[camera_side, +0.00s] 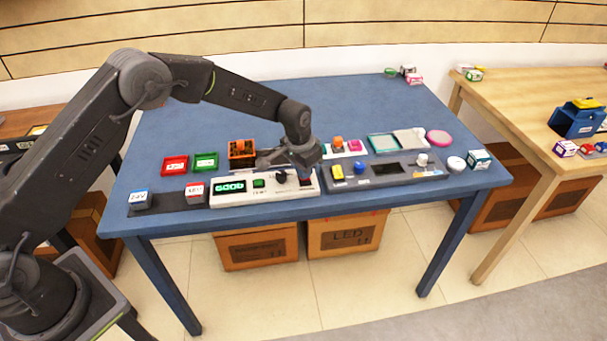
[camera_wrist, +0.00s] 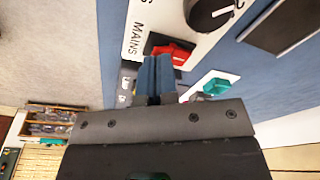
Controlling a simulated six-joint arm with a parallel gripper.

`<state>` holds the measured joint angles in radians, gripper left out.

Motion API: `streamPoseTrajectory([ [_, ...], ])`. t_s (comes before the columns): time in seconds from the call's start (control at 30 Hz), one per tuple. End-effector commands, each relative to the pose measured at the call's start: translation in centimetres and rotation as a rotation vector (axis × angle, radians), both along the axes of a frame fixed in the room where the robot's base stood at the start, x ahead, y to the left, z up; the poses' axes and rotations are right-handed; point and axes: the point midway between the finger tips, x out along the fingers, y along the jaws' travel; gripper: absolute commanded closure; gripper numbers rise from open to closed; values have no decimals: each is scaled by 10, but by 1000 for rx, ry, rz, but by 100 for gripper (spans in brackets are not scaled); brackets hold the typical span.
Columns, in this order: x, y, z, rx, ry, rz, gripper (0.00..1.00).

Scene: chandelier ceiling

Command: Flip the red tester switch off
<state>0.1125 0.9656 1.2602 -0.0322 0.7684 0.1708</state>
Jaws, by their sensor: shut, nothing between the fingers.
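The white tester (camera_side: 236,199) lies near the front edge of the blue table, with a lit green display reading "GOOD", a green button and a black knob. Its red switch (camera_wrist: 172,52) shows in the wrist view, in a dark frame beside the word "MAINS". My gripper (camera_wrist: 157,62) is shut and empty, its blue fingers together at the near edge of the switch, overlapping it in the picture. Whether they touch it I cannot tell. In the side view my gripper (camera_side: 304,176) is over the tester's right end and mostly hides the switch.
A grey device (camera_side: 395,181) with a yellow button and dark screen adjoins the tester's right side. Red (camera_side: 175,165) and green (camera_side: 205,162) trays and an orange-brown bin (camera_side: 241,152) stand behind it. Labelled blocks (camera_side: 140,200) sit at left. The table's back is mostly clear.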

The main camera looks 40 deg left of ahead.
Motion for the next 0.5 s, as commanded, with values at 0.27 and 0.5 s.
streamPoseTrajectory([
  [0.27, 0, 0, -5, 0, 0, 0, 100],
  [0.5, 1, 0, 3, 0, -3, 0, 100],
])
